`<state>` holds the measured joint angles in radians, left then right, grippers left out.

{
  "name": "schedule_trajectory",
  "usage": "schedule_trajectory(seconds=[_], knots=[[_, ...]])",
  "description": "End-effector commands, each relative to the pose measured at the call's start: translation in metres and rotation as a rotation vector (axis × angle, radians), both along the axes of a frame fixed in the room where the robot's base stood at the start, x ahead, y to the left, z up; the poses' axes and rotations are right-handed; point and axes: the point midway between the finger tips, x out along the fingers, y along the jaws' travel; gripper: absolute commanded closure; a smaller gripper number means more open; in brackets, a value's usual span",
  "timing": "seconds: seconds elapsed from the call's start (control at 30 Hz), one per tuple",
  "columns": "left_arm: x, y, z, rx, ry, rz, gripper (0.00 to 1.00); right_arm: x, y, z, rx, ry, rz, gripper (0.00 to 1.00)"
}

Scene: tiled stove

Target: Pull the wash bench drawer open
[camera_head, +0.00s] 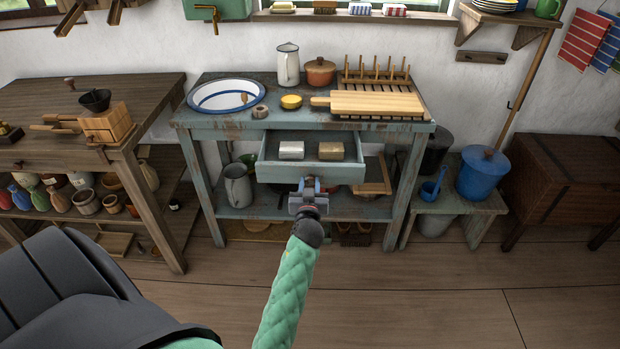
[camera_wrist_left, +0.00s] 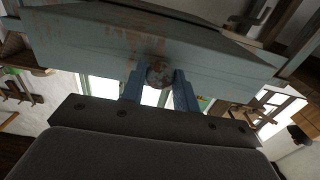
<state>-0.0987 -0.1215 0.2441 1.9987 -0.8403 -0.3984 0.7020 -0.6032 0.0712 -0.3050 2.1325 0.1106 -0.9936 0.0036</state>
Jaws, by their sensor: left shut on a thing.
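The wash bench (camera_head: 215,119) is a worn blue-grey wooden table against the wall. Its drawer (camera_head: 276,172) is pulled out toward me, with a white block (camera_head: 291,150) and a tan block (camera_head: 331,151) inside. My left gripper (camera_head: 309,188) is at the middle of the drawer front. In the left wrist view, the blue fingers of my left gripper (camera_wrist_left: 160,88) are shut on a round, worn knob (camera_wrist_left: 160,73) on the drawer front (camera_wrist_left: 95,40). The knob is hidden behind the gripper in the head view. My right gripper is not in view.
On the bench top stand a basin (camera_head: 226,95), a pitcher (camera_head: 288,64), a lidded pot (camera_head: 320,71) and a wooden board (camera_head: 376,104). A dark workbench (camera_head: 60,98) is on the left. A low stool (camera_head: 455,204) with a blue pot (camera_head: 484,174) is on the right. The floor in front is clear.

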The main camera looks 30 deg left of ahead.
Motion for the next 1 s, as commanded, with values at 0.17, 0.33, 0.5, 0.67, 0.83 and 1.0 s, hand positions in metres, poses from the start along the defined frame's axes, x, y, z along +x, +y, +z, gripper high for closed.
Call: schedule_trajectory(seconds=[0.17,0.33,0.5,0.67,0.83,1.0], knots=[[-0.0044,-0.0024,0.0003,0.001,-0.001,0.000,1.00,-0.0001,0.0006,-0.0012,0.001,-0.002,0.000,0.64],[-0.0044,-0.0024,0.0004,0.001,-0.001,0.000,1.00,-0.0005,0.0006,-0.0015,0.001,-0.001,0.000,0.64],[-0.0042,-0.0023,0.0004,0.001,-0.001,0.000,0.60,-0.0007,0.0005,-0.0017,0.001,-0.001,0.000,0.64],[-0.0041,-0.0024,0.0003,0.000,0.000,0.000,0.48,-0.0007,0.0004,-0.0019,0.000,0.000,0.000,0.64],[-0.0040,-0.0025,0.0002,0.000,0.000,0.000,0.48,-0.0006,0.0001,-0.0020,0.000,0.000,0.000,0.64],[-0.0030,-0.0023,0.0002,0.000,0.000,-0.001,0.48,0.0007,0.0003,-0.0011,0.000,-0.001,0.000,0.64]])
